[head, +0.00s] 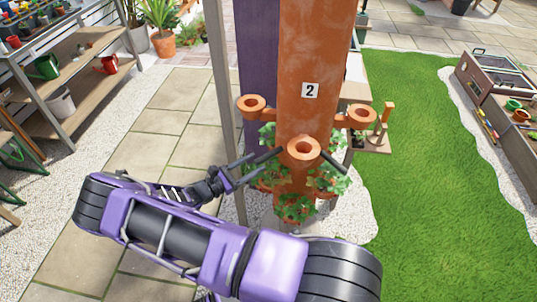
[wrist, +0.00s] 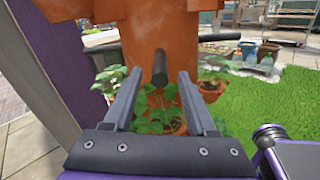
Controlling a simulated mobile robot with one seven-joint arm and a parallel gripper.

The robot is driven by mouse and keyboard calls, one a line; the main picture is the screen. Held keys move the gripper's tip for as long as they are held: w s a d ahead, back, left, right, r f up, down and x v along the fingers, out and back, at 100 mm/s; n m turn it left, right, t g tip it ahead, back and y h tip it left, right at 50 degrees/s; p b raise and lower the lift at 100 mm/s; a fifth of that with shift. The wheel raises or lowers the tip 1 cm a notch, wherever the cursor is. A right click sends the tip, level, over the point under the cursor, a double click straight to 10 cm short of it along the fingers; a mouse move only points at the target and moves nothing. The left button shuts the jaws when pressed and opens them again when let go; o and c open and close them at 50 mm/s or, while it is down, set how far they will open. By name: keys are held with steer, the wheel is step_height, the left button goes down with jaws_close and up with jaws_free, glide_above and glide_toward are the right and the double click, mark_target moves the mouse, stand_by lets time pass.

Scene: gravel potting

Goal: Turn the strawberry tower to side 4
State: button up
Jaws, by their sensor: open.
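The strawberry tower (head: 308,60) is a tall terracotta-orange column with a white plate reading "2" (head: 310,90) facing the head camera. Round planting cups stick out from it, and strawberry plants (head: 296,208) grow low down. Dark handle bars stick out, one at the left (head: 268,156) and one at the right (head: 333,162). My gripper (head: 255,165) is open, left of the tower by the left bar. In the wrist view, a dark bar (wrist: 159,66) points at the camera between the open fingertips (wrist: 160,76). Whether it touches a finger I cannot tell.
A purple post (head: 258,70) stands close behind the tower's left side, with a grey post (head: 220,90) beside it. Wooden shelves (head: 90,55) stand at the left. Paving lies left, lawn (head: 420,150) right. A small wooden stand (head: 372,143) is behind the tower.

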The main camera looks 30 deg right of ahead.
mark_target(282, 148)
steer(key=d, duration=0.3)
steer(key=w+d, duration=0.1)
steer(key=d, duration=0.2)
steer(key=shift+w+d, duration=0.15)
steer(key=shift+d, duration=0.1)
jaws_close()
stand_by(1.2)
